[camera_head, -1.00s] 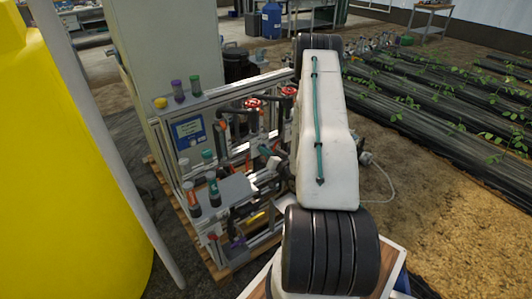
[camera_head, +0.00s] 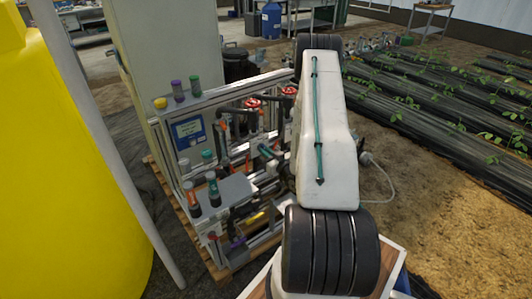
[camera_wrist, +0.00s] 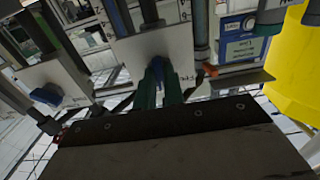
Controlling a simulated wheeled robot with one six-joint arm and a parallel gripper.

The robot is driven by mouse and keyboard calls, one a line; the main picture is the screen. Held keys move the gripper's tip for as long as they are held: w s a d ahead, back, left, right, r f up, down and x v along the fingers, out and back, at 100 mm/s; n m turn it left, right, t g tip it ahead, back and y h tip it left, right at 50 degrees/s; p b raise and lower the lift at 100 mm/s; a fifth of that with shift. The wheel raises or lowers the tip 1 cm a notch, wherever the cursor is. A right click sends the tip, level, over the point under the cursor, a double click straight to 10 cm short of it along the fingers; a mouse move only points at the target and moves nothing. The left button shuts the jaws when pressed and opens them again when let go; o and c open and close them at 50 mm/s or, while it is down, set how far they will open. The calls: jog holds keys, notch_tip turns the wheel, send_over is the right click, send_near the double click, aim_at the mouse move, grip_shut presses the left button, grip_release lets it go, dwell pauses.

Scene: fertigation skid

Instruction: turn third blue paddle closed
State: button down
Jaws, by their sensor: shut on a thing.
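In the wrist view, my gripper (camera_wrist: 158,92) has two green fingers, shut on a blue paddle (camera_wrist: 158,66) in front of a white plate. Only the paddle's upper part shows between the fingers. A second blue paddle (camera_wrist: 47,95) sits on another white plate to the left, apart from my gripper. The dark gripper body hides the lower part of this view. In the head view, my white arm link covers part of the skid, and the held paddle cannot be made out.
The skid (camera_head: 222,187) has pipes, red handwheels (camera_head: 253,103) and capped bottles. In the wrist view, an orange handle (camera_wrist: 210,70) and a blue-labelled box (camera_wrist: 240,38) are right of the held paddle. A yellow tank (camera_head: 60,170) stands left; planted rows (camera_head: 450,110) lie right.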

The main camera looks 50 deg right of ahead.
jog(key=c, duration=1.5)
grip_release()
jog(key=v, duration=0.8)
jog(key=shift+w+d, duration=0.1)
